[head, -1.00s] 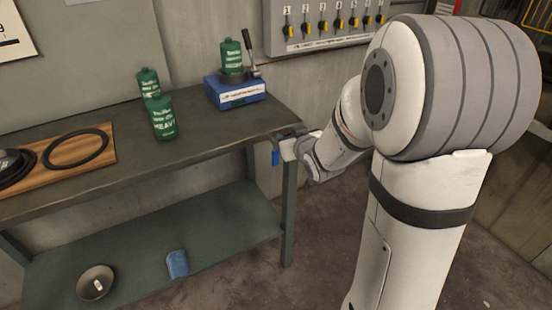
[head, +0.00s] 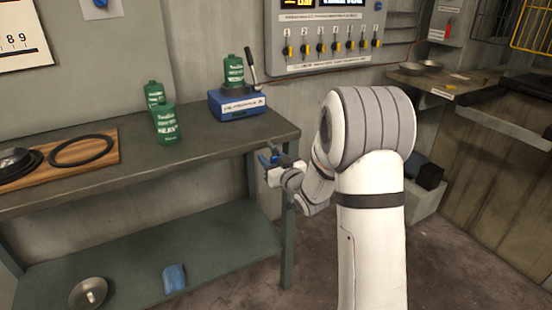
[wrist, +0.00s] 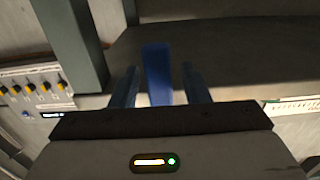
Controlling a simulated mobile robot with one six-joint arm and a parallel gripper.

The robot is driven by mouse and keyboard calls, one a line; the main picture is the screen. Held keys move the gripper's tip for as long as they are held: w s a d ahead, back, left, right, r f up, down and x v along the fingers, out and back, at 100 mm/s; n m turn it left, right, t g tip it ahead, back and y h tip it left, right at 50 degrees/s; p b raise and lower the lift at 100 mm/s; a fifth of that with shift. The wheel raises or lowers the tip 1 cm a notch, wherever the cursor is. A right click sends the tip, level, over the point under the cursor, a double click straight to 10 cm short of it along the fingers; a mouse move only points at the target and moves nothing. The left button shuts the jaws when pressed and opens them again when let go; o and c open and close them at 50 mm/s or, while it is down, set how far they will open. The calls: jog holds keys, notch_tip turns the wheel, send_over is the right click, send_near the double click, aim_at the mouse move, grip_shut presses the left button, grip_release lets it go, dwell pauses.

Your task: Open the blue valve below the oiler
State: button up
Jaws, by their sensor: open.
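A blue box with a lever and a green bottle on top (head: 238,104), which looks like the oiler, stands at the right end of the workbench. A small blue handle (head: 265,159), which looks like the valve, is at the bench's right front edge, below that box. In the wrist view the blue handle (wrist: 158,78) stands between the two fingers of my gripper (wrist: 160,88), with a gap on each side. My gripper is open around it. In the head view my gripper (head: 270,166) is small and partly hidden by my wrist.
The workbench (head: 215,145) also bears two green bottles (head: 165,124) and a wooden board (head: 108,155) with dark rings. A switch panel (head: 328,45) hangs behind. A bench leg (head: 287,250) stands beside my gripper.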

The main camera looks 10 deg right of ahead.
jog(key=shift+w+a, duration=0.1)
jog(key=shift+w, duration=0.4)
jog(key=shift+c, duration=0.3)
grip_shut()
